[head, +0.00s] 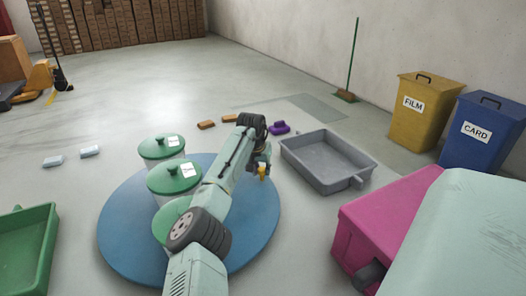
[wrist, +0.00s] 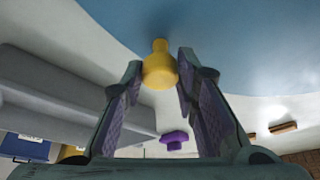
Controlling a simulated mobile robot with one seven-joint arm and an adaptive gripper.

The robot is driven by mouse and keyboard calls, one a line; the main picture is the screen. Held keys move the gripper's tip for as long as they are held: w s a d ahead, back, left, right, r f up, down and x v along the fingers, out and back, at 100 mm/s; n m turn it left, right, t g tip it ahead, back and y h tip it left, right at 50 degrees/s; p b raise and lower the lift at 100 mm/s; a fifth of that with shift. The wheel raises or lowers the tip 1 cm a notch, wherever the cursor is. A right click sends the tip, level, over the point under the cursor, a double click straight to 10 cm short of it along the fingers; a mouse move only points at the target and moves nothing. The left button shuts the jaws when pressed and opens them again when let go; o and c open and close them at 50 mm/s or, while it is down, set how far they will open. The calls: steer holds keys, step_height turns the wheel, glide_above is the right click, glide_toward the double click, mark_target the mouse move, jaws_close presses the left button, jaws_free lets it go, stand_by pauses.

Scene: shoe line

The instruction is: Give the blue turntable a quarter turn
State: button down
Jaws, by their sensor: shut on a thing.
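The blue turntable (head: 120,240) is a large flat disc on the floor, and its underlying surface also fills the top of the wrist view (wrist: 235,40). A yellow knob (head: 262,176) stands near its right rim; it shows between the fingers in the wrist view (wrist: 160,70). My gripper (head: 263,166) is over that rim, shut on the yellow knob. Three tubs with green lids (head: 162,147) stand on the turntable. My arm crosses over the disc and partly hides the nearest tub.
A grey tray (head: 327,160) lies just right of the turntable, close to my gripper. A pink box (head: 385,222) is at front right and a green tray (head: 28,250) at front left. Orange blocks (head: 206,125) and a purple object (head: 279,128) lie beyond. The floor behind is mostly clear.

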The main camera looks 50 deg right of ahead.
steer(key=shift+w, duration=0.15)
steer(key=c, duration=1.3)
jaws_free()
steer(key=shift+r, duration=0.15)
steer(key=v, duration=1.1)
steer(key=shift+a+r, duration=0.25)
steer(key=shift+r, duration=0.1)
